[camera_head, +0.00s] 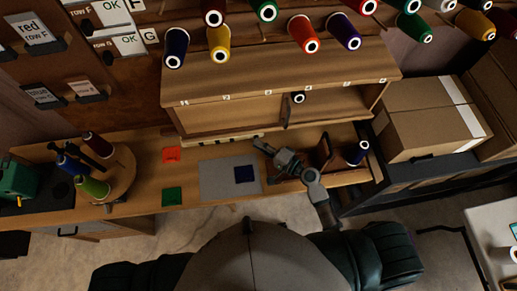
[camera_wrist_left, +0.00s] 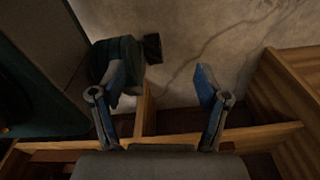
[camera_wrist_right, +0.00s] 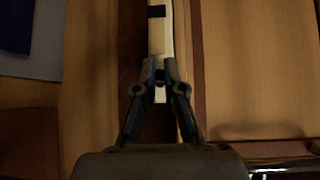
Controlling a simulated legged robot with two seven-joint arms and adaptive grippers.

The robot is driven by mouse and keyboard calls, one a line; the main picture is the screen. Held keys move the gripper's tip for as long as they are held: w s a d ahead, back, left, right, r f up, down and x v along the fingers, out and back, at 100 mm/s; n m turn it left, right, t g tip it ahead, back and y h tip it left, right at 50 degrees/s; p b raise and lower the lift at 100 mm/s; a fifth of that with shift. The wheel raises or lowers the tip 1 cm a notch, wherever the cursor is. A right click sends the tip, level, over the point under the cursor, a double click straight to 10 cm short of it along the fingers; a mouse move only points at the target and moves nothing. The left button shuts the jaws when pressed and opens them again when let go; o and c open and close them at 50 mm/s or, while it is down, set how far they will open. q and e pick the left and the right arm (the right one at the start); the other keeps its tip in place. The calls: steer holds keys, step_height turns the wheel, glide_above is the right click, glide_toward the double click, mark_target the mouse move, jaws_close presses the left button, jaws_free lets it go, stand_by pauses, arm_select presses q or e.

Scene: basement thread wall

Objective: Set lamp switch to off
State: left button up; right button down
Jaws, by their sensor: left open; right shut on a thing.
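A pale strip with dark segments (camera_head: 222,140) runs along the foot of the wooden cabinet. It also shows in the right wrist view (camera_wrist_right: 156,38), with a black segment near its top. My right gripper (camera_head: 262,146) is at the strip's right end, in front of the cabinet. In the right wrist view its fingers (camera_wrist_right: 160,78) are closed together over the strip, on a small pale part that they mostly hide. I cannot tell for sure which part is the lamp switch, or its position. My left gripper (camera_wrist_left: 160,85) is open and empty in the left wrist view.
The wooden cabinet (camera_head: 225,110) stands behind the bench, with thread spools above it. A grey mat (camera_head: 215,180) with a dark blue square (camera_head: 245,173) lies left of my right gripper. A dark spool (camera_head: 357,152) stands right. Cardboard boxes (camera_head: 425,110) are further right.

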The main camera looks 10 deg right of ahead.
steer(key=shift+d+f+n+b, duration=0.25)
steer(key=shift+f+b, duration=0.25)
steer(key=shift+b, duration=0.75)
steer(key=shift+n+t+y+b, duration=0.25)
steer(key=shift+t+y+b, duration=0.05)
steer(key=shift+b, duration=0.7)
arm_select(q)
steer(key=w+d+r, duration=0.2)
steer(key=w+r, duration=0.2)
steer(key=w, duration=0.7)
steer(key=shift+w+d+r+t, duration=0.15)
steer(key=shift+w+d+t, duration=0.05)
steer(key=shift+d+t, duration=0.1)
arm_select(e)
steer(key=shift+r, duration=0.1)
steer(key=c, duration=1.3)
jaws_free()
steer(key=shift+d, duration=0.1)
arm_select(q)
steer(key=shift+d, duration=0.1)
arm_select(e)
steer(key=shift+o, duration=0.2)
steer(key=shift+d, duration=0.15)
arm_select(q)
steer(key=shift+d, duration=0.1)
arm_select(e)
steer(key=shift+d, duration=0.1)
